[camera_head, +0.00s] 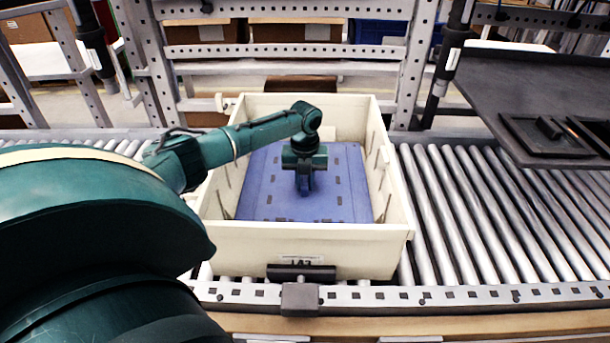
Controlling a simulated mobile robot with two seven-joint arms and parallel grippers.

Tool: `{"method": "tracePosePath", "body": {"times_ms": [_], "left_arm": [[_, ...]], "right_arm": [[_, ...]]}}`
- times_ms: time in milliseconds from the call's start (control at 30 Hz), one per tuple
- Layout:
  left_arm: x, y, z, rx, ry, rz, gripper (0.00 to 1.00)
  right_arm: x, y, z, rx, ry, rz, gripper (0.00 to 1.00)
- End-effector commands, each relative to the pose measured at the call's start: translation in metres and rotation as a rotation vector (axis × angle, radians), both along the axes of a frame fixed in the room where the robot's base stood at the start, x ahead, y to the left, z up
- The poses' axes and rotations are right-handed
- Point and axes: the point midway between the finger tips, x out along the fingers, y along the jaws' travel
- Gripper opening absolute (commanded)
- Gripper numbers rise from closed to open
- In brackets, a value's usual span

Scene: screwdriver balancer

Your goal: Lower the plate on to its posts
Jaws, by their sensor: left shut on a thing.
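A blue plate (270,200) with dark slots lies level inside a cream-coloured crate (300,250). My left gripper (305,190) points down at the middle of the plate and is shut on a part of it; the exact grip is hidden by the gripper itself. The posts are not visible, and I cannot tell whether the plate touches them. My right gripper is not in view.
The crate stands on a roller conveyor (490,220) with free rollers to its right. A dark shelf (540,90) with a tray and small items is at upper right. A metal rack frame (290,68) stands behind. A dark clamp (300,285) sits at the crate's front.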

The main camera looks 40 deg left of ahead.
Motion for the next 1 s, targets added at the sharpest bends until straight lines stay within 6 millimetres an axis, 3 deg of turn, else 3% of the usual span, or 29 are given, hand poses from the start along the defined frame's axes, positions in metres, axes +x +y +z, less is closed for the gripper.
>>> {"method": "tracePosePath", "body": {"times_ms": [167, 200, 500, 800, 1000], "left_arm": [[0.002, 0.001, 0.005, 0.0, -0.009, 0.002, 0.0], [0.003, 0.001, 0.005, 0.0, -0.009, 0.002, 0.19], [0.001, 0.001, 0.002, 0.0, -0.005, 0.001, 0.43], [0.0, 0.001, 0.002, 0.001, -0.002, 0.001, 0.43], [0.001, 0.001, 0.033, 0.002, -0.007, 0.0, 0.43]], "right_arm": [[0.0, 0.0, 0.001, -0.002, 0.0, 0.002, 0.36], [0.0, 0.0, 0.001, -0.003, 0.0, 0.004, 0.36], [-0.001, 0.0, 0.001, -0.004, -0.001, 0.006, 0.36], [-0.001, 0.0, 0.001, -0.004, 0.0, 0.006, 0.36], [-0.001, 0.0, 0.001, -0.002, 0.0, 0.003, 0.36]]}}
